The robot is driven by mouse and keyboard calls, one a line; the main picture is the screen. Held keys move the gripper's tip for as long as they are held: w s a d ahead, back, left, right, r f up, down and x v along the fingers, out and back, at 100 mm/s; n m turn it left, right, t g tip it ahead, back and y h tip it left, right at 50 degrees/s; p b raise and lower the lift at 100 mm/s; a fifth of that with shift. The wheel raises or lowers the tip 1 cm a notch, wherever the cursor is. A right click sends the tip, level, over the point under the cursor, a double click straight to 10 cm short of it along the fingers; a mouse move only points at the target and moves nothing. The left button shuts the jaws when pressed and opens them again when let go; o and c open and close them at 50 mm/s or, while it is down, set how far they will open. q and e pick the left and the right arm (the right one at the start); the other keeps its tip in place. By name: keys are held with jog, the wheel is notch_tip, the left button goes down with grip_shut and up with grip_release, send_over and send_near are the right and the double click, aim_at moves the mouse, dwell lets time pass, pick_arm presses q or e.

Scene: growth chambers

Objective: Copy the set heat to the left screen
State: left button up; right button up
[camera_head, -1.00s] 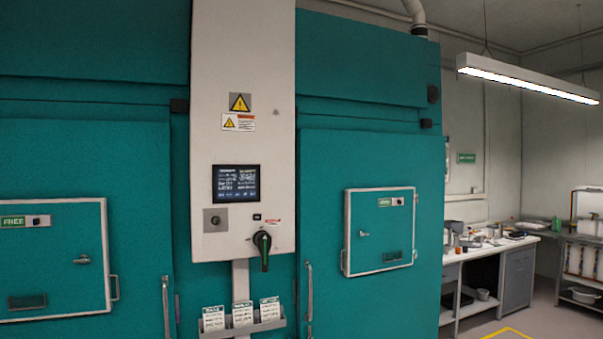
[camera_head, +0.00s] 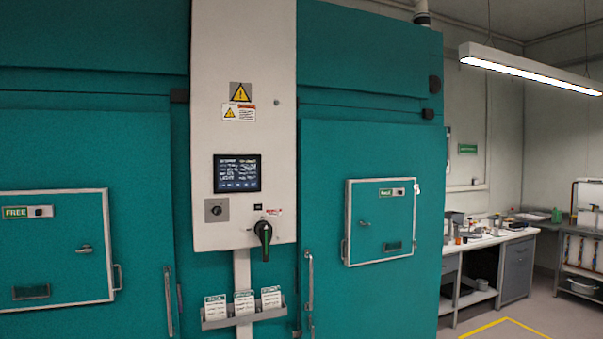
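A dark touch screen (camera_head: 237,173) is set in the pale control column between two teal growth chambers. It shows lines of white and yellowish text too small to read. Below it are a small key switch (camera_head: 216,210) and a black and green rotary handle (camera_head: 263,235) pointing down. The left chamber hatch (camera_head: 60,262) and the right chamber hatch (camera_head: 382,225) are closed, each with a green label that appears to read FREE. No other screen is clearly visible. Neither of my grippers is in view.
A rack (camera_head: 243,316) with several white cards hangs low on the column. Vertical door handles stand on both sides of it. A workbench (camera_head: 490,240) with small items is at the right back. Yellow tape (camera_head: 500,325) marks the floor by the right chamber.

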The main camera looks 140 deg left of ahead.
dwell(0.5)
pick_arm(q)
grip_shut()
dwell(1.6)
